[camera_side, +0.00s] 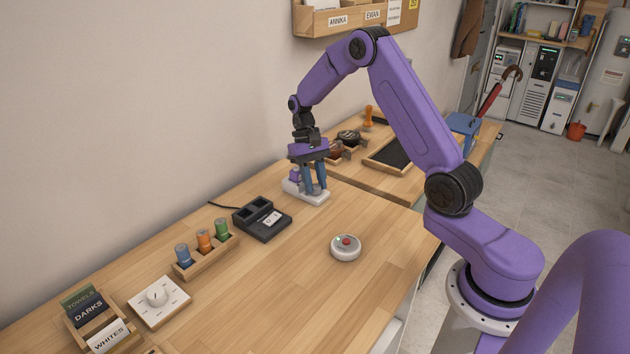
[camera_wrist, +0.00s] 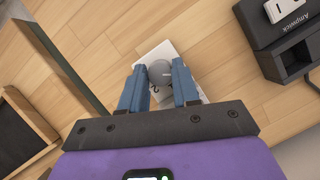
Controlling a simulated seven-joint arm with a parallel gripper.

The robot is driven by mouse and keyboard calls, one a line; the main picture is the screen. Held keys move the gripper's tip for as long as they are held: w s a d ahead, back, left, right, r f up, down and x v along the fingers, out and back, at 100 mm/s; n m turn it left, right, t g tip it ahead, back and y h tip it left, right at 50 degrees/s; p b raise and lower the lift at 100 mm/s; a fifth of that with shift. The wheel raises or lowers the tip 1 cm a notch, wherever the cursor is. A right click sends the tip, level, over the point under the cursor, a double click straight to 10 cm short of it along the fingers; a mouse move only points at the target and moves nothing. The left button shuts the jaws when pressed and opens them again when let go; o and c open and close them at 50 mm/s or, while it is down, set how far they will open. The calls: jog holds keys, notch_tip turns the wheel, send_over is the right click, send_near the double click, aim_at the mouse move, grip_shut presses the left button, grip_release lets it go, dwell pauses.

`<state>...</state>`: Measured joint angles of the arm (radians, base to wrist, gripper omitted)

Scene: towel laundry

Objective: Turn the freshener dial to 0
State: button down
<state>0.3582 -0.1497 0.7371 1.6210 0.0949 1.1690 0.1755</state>
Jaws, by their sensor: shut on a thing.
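A white base (camera_side: 318,201) lies flat on the wooden table beyond the black device. In the wrist view the white base (camera_wrist: 148,55) carries a round grey dial knob (camera_wrist: 159,70), and a small dark "2" shows below the knob. My gripper (camera_side: 314,191) points down over this base. In the wrist view the blue fingers of my gripper (camera_wrist: 160,78) are on either side of the knob, shut on it. The fingers and glare hide most of the markings, so the dial's setting cannot be read.
A black two-slot device (camera_side: 262,219), labelled "Ampwick" in the wrist view, stands nearby. Another white dial plate (camera_side: 160,302), a rack of spools (camera_side: 205,254) and a card holder (camera_side: 96,318) stand front left. Dark-bottomed tray (camera_side: 383,166) lies behind.

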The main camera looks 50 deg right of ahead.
jog(key=shift+n, duration=0.3)
dwell(0.4)
jog(key=c, duration=1.1)
grip_release()
jog(key=v, duration=1.7)
jog(key=shift+a+r, duration=0.25)
jog(key=shift+r, duration=0.05)
jog(key=shift+a, duration=0.1)
